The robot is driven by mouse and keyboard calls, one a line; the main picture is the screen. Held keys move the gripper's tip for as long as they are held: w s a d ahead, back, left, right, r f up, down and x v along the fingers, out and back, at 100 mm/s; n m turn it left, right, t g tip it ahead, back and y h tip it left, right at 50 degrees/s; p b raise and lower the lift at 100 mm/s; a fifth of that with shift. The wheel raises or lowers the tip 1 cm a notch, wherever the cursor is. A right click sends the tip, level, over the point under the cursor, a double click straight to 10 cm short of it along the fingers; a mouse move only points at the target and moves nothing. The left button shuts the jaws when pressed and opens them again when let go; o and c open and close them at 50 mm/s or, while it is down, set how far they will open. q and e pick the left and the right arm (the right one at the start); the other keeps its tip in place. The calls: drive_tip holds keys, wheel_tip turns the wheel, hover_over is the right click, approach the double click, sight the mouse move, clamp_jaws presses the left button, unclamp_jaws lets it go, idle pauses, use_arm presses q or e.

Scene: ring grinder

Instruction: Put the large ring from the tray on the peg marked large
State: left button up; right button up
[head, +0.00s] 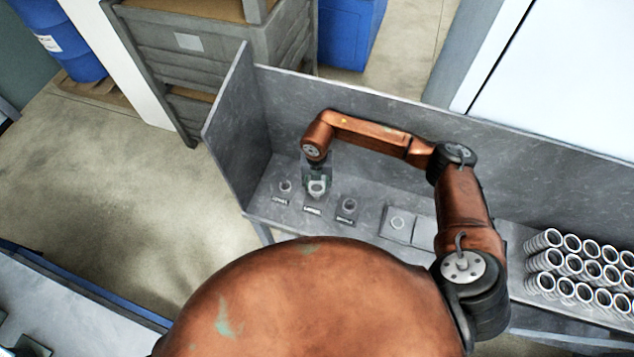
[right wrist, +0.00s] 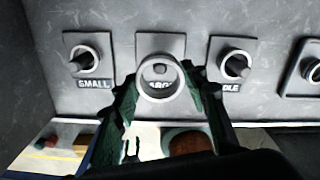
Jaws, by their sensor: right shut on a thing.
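The large ring (right wrist: 143,82) is pale metal and held between the green fingers of my right gripper (right wrist: 163,92). In the head view, the ring (head: 318,188) shows below my right gripper (head: 317,180). The peg marked large (right wrist: 160,69) shows through the ring's opening in the right wrist view. The ring is over its plate (right wrist: 150,42) and partly covers its label; I cannot tell whether it is around the peg or above it. The tray (head: 427,233) lies to the right of the pegs. My left gripper is out of view.
The small peg (right wrist: 81,62) and middle peg (right wrist: 237,65) stand on either side, each with a ring around it. A ring-shaped outline (head: 398,223) shows in the tray. Several stacked rings (head: 571,268) stand far right. Grey walls (head: 232,105) bound the bench's left and back.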

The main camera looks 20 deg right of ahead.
sight(317, 193)
drive_tip(key=shift+f+b, duration=1.6)
drive_tip(key=shift+f, duration=1.15)
drive_tip(key=shift+f+b, duration=0.6)
drive_tip(key=shift+b, duration=0.05)
drive_tip(key=o, duration=1)
drive_tip(key=shift+r, duration=0.15)
drive_tip(key=shift+r+p, duration=3.2)
drive_tip(key=shift+r, duration=2.2)
